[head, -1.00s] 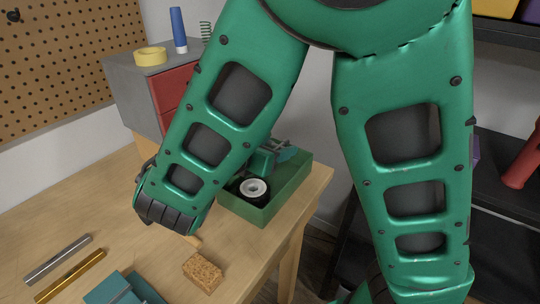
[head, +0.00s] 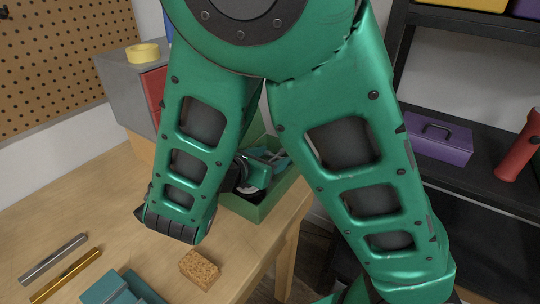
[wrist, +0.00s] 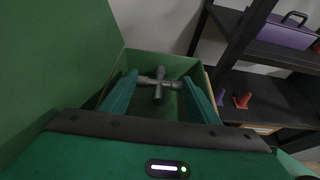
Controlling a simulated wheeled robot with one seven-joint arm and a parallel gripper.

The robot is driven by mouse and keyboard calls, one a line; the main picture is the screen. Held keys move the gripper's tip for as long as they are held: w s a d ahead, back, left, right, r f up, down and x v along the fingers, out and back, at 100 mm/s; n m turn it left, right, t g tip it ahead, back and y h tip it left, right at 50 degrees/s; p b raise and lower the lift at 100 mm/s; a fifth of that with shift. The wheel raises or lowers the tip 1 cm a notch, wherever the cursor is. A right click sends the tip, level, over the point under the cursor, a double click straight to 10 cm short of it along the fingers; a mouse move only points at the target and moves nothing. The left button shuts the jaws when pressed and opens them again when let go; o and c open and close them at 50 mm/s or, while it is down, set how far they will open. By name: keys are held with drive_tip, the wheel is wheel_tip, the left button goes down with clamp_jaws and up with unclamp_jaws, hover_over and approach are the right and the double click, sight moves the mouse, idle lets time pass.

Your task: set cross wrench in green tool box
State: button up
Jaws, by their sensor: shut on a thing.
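The green tool box (head: 262,208) stands open at the table's right edge. In the wrist view its open interior (wrist: 185,65) lies ahead, with a large green panel on the left. My gripper (wrist: 158,92) is shut on the grey cross wrench (wrist: 158,83), which spans between its two fingers. The wrench appears over or inside the box opening; its height above the floor of the box is unclear. In the head view my arm hides most of the gripper and part of the box.
A sponge-like brown block (head: 199,269), silver and gold rods (head: 66,276) and a teal object (head: 118,290) lie on the table. A grey cabinet (head: 122,85) with yellow tape (head: 142,53) stands behind. A black shelf at right holds a purple box (head: 440,138).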

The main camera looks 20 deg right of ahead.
drive_tip(key=shift+f, duration=0.35)
drive_tip(key=o, duration=1.1)
drive_tip(key=shift+c, duration=0.2)
drive_tip(key=shift+r, duration=0.3)
drive_tip(key=v, duration=1.1)
drive_tip(key=shift+r, duration=0.2)
drive_tip(key=shift+s+a+r, duration=0.2)
drive_tip(key=shift+s+a, duration=0.15)
drive_tip(key=shift+a, duration=0.05)
